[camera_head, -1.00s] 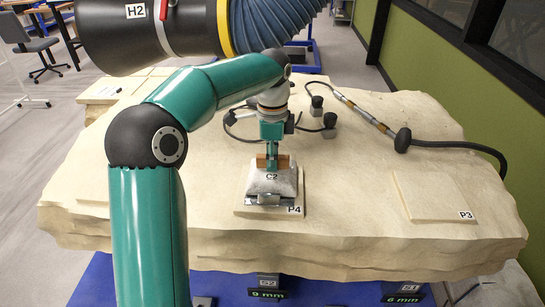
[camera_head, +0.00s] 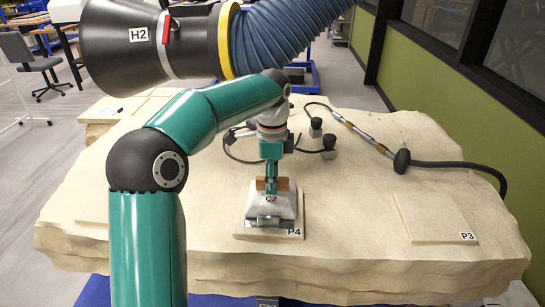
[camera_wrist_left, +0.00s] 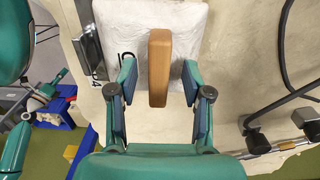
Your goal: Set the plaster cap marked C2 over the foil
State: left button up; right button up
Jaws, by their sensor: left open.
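The plaster cap C2 (camera_head: 284,206) is a pale block with a brown upright handle (camera_head: 283,184). It sits on the square plate P4 (camera_head: 250,234), with a grey metal piece (camera_head: 263,221) at its front edge. My left gripper (camera_head: 271,190) is down at the handle. In the left wrist view the gripper (camera_wrist_left: 158,78) is open, its two fingers on either side of the handle (camera_wrist_left: 159,50) with a gap to each. The white cap top (camera_wrist_left: 190,20) lies beneath them. I cannot make out the foil; what is under the cap is hidden. My right gripper is out of view.
The empty plate P3 (camera_head: 430,216) lies on the stone slab (camera_head: 350,235) to the right. A hose-fed tool (camera_head: 365,138) and small dark-topped blocks (camera_head: 315,127) lie behind. The black hood H2 (camera_head: 140,55) hangs above my left arm.

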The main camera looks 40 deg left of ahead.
pick_arm(q)
notch_tip(320, 180, up, 11)
dwell(0.5)
jog(key=shift+w, duration=0.15)
